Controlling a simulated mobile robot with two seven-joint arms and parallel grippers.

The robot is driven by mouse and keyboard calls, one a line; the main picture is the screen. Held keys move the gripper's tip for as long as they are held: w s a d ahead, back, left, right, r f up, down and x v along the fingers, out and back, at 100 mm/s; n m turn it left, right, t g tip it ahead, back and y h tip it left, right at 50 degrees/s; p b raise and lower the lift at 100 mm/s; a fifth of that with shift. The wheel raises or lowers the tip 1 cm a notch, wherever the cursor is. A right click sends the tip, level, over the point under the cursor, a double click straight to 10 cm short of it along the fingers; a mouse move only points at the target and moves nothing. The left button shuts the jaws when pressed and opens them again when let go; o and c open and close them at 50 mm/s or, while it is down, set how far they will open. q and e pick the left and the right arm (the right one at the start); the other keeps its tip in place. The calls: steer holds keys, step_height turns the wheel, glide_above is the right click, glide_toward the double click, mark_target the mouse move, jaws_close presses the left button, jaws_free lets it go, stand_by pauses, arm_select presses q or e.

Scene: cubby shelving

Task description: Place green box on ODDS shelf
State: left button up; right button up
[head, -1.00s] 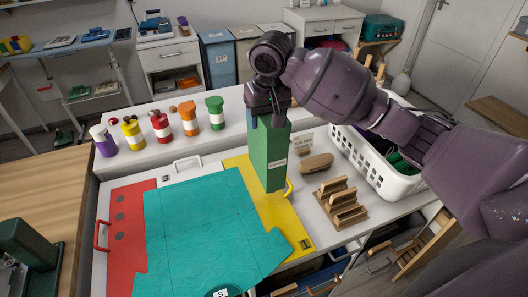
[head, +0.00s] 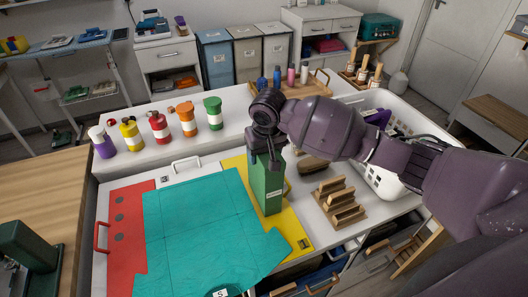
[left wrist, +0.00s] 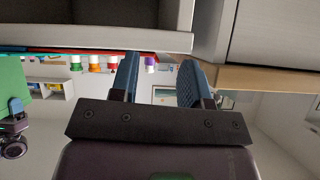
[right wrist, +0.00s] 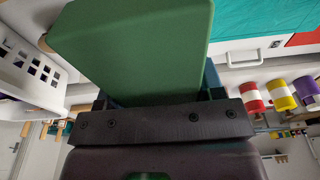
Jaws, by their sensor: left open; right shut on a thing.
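The green box (head: 267,188) is a tall block with a small white label. It is upright in the head view, over the yellow panel (head: 297,226) beside the teal cloth. I cannot tell whether its bottom touches the panel. My right gripper (head: 265,158) is shut on its top. The box also fills the upper middle of the right wrist view (right wrist: 140,45), between the fingers (right wrist: 160,92). My left gripper (left wrist: 158,80) is open and empty in the left wrist view, below a grey surface, and is out of the head view. No shelf marked ODDS can be read.
A teal cloth (head: 205,230) covers much of the table. Wooden slotted holders (head: 338,203) and a white basket (head: 383,178) stand to the right. Several coloured jars (head: 160,127) line the white ledge behind. A wooden tray (head: 290,90) with bottles is farther back.

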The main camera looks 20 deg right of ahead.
steer(key=shift+f, duration=0.15)
steer(key=o, duration=1.5)
